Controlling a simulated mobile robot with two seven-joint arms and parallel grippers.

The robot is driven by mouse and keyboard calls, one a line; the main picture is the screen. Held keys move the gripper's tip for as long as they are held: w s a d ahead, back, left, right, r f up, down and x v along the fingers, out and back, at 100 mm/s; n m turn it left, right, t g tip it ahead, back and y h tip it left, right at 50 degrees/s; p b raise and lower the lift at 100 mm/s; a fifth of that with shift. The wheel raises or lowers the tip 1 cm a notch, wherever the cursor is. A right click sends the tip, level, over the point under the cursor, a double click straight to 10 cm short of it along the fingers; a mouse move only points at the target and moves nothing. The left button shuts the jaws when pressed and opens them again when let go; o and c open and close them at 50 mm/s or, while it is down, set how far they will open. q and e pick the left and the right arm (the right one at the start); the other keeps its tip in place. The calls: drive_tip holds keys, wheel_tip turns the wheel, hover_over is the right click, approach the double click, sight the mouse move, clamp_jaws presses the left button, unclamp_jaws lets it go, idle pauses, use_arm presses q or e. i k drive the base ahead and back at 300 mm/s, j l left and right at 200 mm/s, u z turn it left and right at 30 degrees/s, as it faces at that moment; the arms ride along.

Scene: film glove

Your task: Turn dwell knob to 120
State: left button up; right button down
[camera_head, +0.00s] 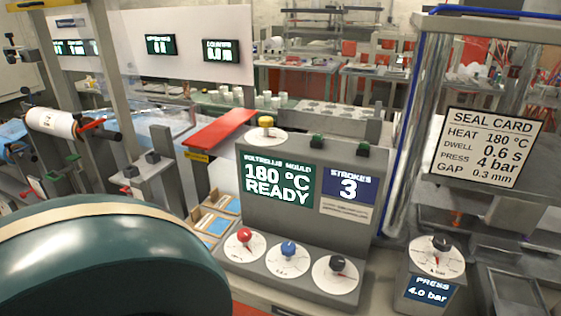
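A grey console has three dial knobs along its sloped front: a red knob (244,235), a blue knob (288,248) and a black knob (337,264), each on a round white dial. The small print under them is too blurred to read surely; the blue knob's dial seems to show 0.6 s. I cannot tell for certain which is the dwell knob. The console screen (278,182) reads 180 °C READY, and a second screen (348,187) reads STROKES 3. Neither of my grippers is in view, and no gripper touches a knob.
A yellow knob (266,122) and two green buttons sit on the console top. A press unit with a black knob (441,243) reads 4.0 bar. The seal card (487,148) lists dwell 0.6 s. A red bar (220,128) and a film roll (52,122) lie left.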

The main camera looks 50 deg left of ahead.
sight(289, 248)
drive_tip(key=u, duration=1.5)
